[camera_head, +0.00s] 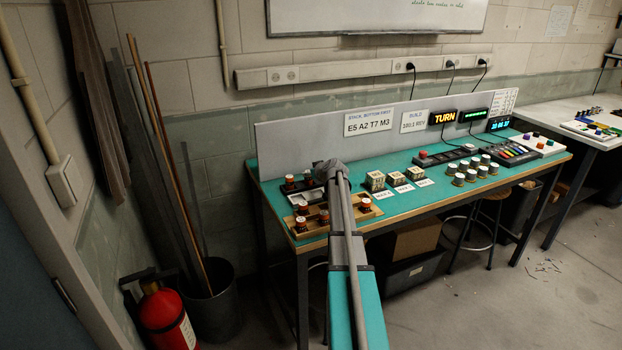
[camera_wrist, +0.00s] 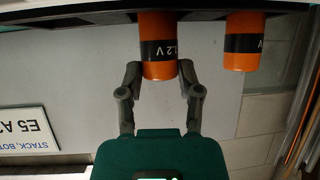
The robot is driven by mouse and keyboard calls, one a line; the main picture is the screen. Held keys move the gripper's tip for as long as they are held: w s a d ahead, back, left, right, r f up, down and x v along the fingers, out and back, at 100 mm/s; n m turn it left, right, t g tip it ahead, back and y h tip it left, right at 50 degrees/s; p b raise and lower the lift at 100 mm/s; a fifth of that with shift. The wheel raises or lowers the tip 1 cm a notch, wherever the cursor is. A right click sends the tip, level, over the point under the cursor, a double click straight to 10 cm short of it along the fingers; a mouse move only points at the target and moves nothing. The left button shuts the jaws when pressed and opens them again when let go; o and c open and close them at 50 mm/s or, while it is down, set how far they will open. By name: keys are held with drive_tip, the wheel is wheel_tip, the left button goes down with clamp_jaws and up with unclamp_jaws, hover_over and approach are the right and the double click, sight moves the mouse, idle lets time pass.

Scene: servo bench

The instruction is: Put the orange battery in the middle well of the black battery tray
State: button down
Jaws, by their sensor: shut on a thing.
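My gripper (camera_wrist: 159,72) is shut on an orange battery (camera_wrist: 158,24) with a black band, one finger on each side, in the upside-down wrist view. The held battery stands upright at the black battery tray (camera_wrist: 70,18), whose dark edge runs along the top of that view. Whether its base is fully seated in a well is hidden. A second orange battery (camera_wrist: 245,60) stands beside it, apart, to the right in this view. In the head view the black tray (camera_head: 316,193) sits at the bench's left end, partly hidden by my arm.
A wooden rack (camera_head: 343,218) with several orange batteries lies in front of the black tray. Several small blocks (camera_head: 375,180) and round cans (camera_head: 470,175) stand to the right. A grey back panel (camera_head: 290,140) with cards rises behind the tray.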

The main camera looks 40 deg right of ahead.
drive_tip(key=shift+f, duration=0.25)
drive_tip(key=shift+c, duration=1.4)
unclamp_jaws()
drive_tip(key=shift+r, duration=0.15)
